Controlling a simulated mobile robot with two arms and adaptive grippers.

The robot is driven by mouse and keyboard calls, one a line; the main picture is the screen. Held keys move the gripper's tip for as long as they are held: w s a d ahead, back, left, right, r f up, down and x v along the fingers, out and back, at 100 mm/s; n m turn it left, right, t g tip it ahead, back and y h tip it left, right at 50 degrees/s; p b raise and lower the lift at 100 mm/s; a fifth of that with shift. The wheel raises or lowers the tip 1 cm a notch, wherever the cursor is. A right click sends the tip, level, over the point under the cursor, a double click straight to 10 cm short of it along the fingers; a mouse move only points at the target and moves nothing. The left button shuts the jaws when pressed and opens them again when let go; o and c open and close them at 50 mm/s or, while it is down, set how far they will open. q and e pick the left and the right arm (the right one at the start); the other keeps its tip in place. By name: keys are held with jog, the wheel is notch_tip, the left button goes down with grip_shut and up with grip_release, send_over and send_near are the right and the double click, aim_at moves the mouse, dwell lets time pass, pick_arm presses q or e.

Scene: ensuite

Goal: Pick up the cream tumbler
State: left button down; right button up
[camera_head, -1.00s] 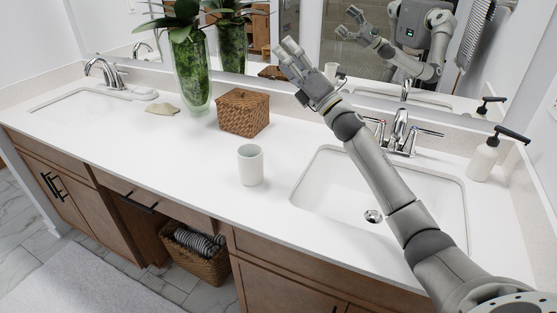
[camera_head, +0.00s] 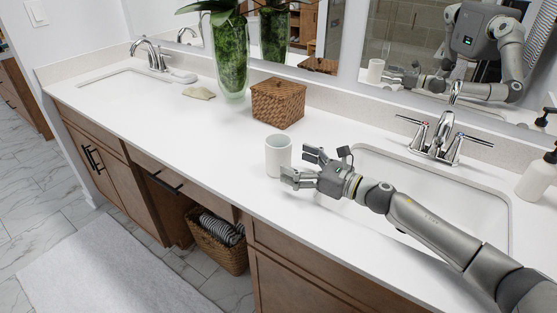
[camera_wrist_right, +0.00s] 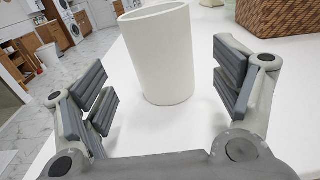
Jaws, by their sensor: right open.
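The cream tumbler (camera_head: 279,155) stands upright on the white counter, left of the right sink. My right gripper (camera_head: 297,167) comes in from the right, low over the counter, with its fingers pointing at the tumbler. In the right wrist view the tumbler (camera_wrist_right: 161,55) stands just ahead, between the lines of the two spread fingers. My right gripper (camera_wrist_right: 165,105) is open and empty there, with a gap to the tumbler on both sides. My left gripper does not show in either view.
A lidded wicker box (camera_head: 278,103) stands behind the tumbler, and a green glass vase (camera_head: 230,60) stands farther left. The right sink (camera_head: 440,190) and its faucet (camera_head: 443,137) lie to the right. The counter left of the tumbler is clear.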

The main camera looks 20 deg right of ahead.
aim_at(289, 157)
jog(key=shift+w+a, duration=0.3)
jog(key=shift+w, duration=0.15)
jog(key=p+x, duration=0.1)
jog(key=x, duration=0.3)
jog(key=shift+w+a+r+p, duration=0.1)
jog(key=shift+w+r+p, duration=0.05)
jog(key=shift+r+p, duration=0.25)
jog(key=shift+w+a+f, duration=0.1)
jog(key=shift+w+a, duration=0.15)
jog(key=shift+w, duration=0.1)
jog(key=c, duration=1.5)
jog(key=shift+r, duration=0.25)
